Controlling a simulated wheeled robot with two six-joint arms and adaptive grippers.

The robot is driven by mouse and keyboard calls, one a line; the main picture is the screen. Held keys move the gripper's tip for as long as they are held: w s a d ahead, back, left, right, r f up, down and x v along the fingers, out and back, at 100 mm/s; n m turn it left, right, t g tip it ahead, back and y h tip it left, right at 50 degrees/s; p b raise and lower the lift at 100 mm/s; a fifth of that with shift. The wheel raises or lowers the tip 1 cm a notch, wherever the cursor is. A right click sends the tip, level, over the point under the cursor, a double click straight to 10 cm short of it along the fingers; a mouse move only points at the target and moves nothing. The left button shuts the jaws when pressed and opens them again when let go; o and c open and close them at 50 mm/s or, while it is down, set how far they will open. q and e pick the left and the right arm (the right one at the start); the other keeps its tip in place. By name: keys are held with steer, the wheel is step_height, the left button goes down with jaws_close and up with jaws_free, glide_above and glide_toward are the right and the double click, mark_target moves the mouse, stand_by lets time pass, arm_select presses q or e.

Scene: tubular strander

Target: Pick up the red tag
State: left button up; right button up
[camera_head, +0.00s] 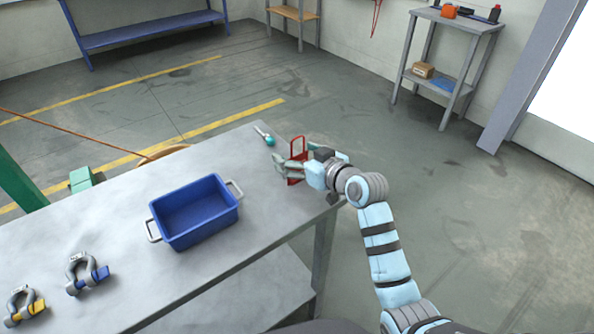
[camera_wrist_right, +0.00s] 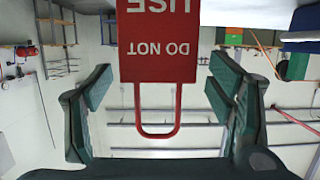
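The red tag (camera_head: 297,148) is at the far right end of the grey workbench, within the fingers of my right gripper (camera_head: 290,168). In the right wrist view the red tag (camera_wrist_right: 158,55) reads "DO NOT USE" upside down, with its red loop pointing toward the palm. The right gripper (camera_wrist_right: 160,88) is open, one finger on each side of the tag, with small gaps showing. In the head view the fingers hide part of the tag, so I cannot tell whether it touches the bench. My left gripper is not in view.
On the workbench (camera_head: 128,215) stand a blue bin (camera_head: 195,212) with grey handles and two shackles, one with a blue pin (camera_head: 87,275) and one with a yellow pin (camera_head: 25,306). A teal-handled tool (camera_head: 266,137) lies near the tag. A grey shelf table (camera_head: 455,25) stands behind, beyond open floor.

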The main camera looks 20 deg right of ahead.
steer(key=shift+w+f, duration=0.1)
steer(key=shift+f, duration=0.05)
steer(key=c, duration=0.9)
steer(key=shift+o, duration=0.2)
